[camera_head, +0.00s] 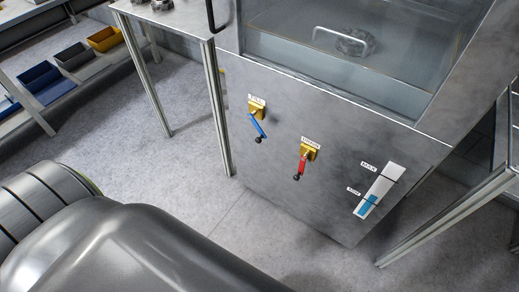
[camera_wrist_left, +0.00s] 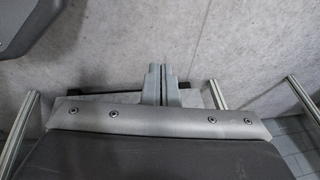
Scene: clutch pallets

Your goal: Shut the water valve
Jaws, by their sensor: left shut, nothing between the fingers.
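Two lever valves sit on the front panel (camera_head: 285,125) of a steel cabinet. The left valve has a brass body (camera_head: 257,106) and a blue lever (camera_head: 257,126), which slants down and slightly right to a black knob. The right valve has a brass body (camera_head: 309,151) and a red lever (camera_head: 301,166), which points down and slightly left. The small labels above them are too blurred to read surely. My left gripper (camera_wrist_left: 161,72) is shut and empty in the left wrist view, above bare floor, with no valve near it. My right gripper is out of view.
A level gauge (camera_head: 380,188) with blue low in it is on the panel's right. A glazed tank (camera_head: 350,60) tops the cabinet. Table legs (camera_head: 217,110) stand left of it, and a frame (camera_head: 445,220) right. Coloured bins (camera_head: 103,38) lie far left. Floor before the panel is open.

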